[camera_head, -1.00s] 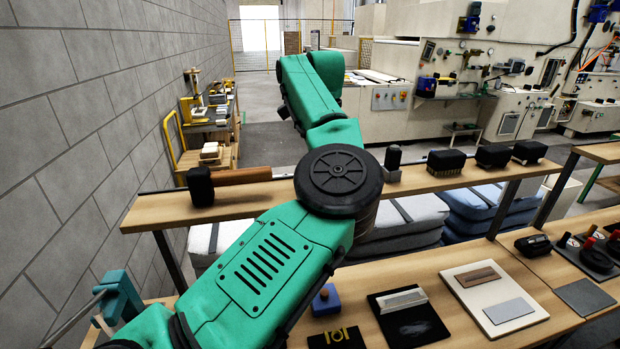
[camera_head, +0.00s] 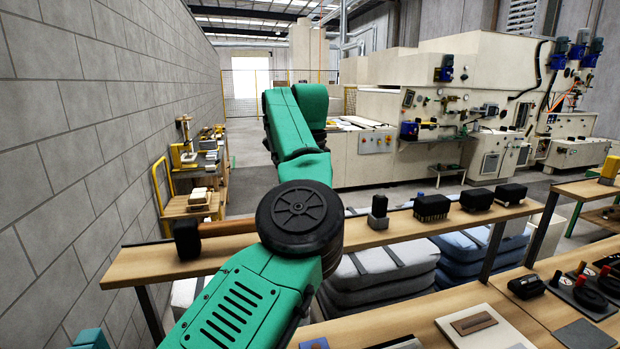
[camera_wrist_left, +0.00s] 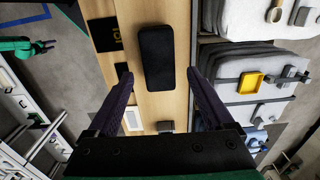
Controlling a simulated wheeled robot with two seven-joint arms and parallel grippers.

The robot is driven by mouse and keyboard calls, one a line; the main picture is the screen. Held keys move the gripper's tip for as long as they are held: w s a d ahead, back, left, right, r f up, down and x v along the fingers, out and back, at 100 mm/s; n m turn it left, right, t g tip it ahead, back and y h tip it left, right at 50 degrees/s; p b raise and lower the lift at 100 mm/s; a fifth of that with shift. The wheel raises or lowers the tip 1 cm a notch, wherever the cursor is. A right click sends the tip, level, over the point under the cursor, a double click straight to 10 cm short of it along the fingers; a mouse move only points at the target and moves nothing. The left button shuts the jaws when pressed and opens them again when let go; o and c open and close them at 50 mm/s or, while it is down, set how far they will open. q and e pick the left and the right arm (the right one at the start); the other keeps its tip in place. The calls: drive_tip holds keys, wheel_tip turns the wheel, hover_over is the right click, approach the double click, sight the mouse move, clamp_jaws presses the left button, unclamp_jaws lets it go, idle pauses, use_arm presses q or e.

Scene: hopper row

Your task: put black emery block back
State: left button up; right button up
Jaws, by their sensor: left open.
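In the left wrist view, a black block (camera_wrist_left: 157,58) with rounded corners lies ahead of my left gripper (camera_wrist_left: 157,78), in line with the gap between its fingers. The gripper is open, its two dark fingers apart and nothing clearly held. Whether the fingers are level with the block I cannot tell. In the head view my green left arm covers the middle, and its gripper is hidden. Black blocks stand on the raised wooden shelf (camera_head: 345,240), among them one (camera_head: 477,199) and another at its right end (camera_head: 511,194). I cannot tell which is the wrist-view block.
A brush-like block (camera_head: 432,207) and a grey upright block (camera_head: 378,212) stand on the shelf. A black-headed tool (camera_head: 187,240) lies at its left. The lower bench holds a white board (camera_head: 485,328), a grey plate (camera_head: 584,334) and a black item (camera_head: 527,286). A block wall (camera_head: 70,150) bounds the left.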

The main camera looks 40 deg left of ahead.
use_arm(q)
wheel_tip(320, 180, up, 8)
drive_tip(key=p, duration=0.4)
drive_tip(key=shift+s, duration=0.2)
drive_tip(key=shift+w+f, duration=0.1)
drive_tip(key=shift+w, duration=0.05)
